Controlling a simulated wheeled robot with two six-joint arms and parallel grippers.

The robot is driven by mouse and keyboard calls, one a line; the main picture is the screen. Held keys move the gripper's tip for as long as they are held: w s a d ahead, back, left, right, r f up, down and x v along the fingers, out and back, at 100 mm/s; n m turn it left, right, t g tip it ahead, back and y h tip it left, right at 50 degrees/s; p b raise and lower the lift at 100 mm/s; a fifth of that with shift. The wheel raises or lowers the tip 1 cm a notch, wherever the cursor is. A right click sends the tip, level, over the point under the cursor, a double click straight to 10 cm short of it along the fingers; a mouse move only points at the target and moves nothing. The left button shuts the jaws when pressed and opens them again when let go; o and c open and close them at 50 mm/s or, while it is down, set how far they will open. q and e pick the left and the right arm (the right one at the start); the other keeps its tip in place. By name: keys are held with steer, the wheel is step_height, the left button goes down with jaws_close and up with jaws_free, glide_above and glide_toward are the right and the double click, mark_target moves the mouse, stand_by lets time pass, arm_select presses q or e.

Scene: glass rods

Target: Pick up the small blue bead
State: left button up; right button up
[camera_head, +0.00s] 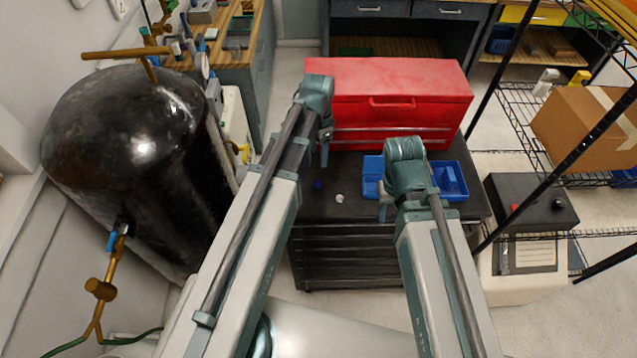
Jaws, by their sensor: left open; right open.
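The small blue bead (318,184) lies on the dark top of the black cabinet (322,215), near its left side. My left gripper (324,152) hangs behind the bead in the picture, near the red chest, and is open with nothing visible in it. My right gripper (383,208) is open over the cabinet top, to the right of the bead and in front of the blue tray. Its arm hides part of the tray. Both grippers appear apart from the bead.
A small white object (339,197) lies just right of the bead. A blue divided tray (455,184) sits to the right. A red chest (400,85) stands at the back of the cabinet top. A large black tank (130,150) stands at left, wire shelving at right.

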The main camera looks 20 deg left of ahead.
arm_select(q)
steer(key=b, duration=0.7)
glide_above(319, 183)
step_height(319, 183, down, 8)
steer(key=shift+w+a, duration=0.1)
steer(key=shift+a, duration=0.05)
step_height(319, 183, down, 5)
steer(key=b, duration=0.5)
steer(key=shift+f+b, duration=0.15)
steer(key=shift+b, duration=0.2)
jaws_close()
